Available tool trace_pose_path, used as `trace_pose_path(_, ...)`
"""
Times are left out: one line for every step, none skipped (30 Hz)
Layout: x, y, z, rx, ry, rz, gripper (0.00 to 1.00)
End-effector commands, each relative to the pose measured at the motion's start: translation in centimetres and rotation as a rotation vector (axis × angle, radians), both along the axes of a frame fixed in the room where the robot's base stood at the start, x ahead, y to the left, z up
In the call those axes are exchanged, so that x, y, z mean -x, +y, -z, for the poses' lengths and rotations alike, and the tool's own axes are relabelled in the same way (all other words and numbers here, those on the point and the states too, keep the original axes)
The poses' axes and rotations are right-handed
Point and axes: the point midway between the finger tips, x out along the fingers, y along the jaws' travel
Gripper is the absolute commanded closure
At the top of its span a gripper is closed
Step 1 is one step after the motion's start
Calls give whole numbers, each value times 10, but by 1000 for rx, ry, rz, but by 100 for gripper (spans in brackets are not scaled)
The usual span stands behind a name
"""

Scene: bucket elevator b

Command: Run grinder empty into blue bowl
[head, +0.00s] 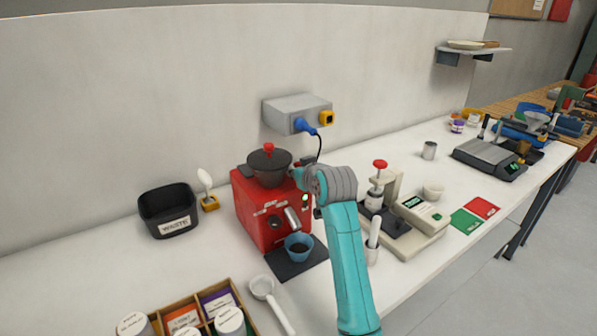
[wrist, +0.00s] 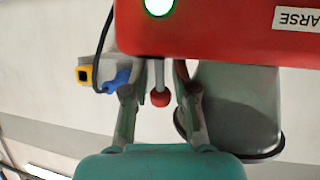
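The red grinder (head: 262,222) stands on the bench with a dark lidded hopper (head: 270,172) on top. The blue bowl (head: 299,243) sits under its spout on a dark mat and has dark contents, which look like grounds. My gripper (head: 302,182) is at the grinder's upper right side, partly hidden by my own wrist. In the wrist view my gripper (wrist: 158,78) has its fingers apart, one on each side of a small lever with a red knob (wrist: 160,98). Gaps show beside the lever. A green light (wrist: 159,6) glows on the grinder.
A black waste bin (head: 167,213) stands left of the grinder. A press-like stand (head: 405,235) and a white cup (head: 433,191) are to the right. A wall box (head: 296,110) has a blue plug and cord close behind my gripper. A white scoop (head: 263,288) lies in front.

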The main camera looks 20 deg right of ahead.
Motion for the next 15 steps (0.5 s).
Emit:
trace_pose_path(0,0,0,0,0,0,80)
trace_pose_path(0,0,0,0,0,0,88)
trace_pose_path(0,0,0,0,0,0,98)
trace_pose_path(0,0,0,0,0,0,100)
trace_pose_path(0,0,0,0,0,0,100)
trace_pose_path(0,0,0,0,-1,0,100)
trace_pose_path(0,0,-1,0,-1,0,100)
trace_pose_path(0,0,-1,0,-2,0,100)
trace_pose_path(0,0,-1,0,-2,0,100)
trace_pose_path(0,0,-1,0,-3,0,100)
trace_pose_path(0,0,-2,0,-3,0,100)
trace_pose_path(0,0,-2,-1,-4,0,100)
trace_pose_path(0,0,-2,-1,-4,0,100)
trace_pose_path(0,0,-2,-1,-6,0,100)
trace_pose_path(0,0,-3,-1,-8,-1,100)
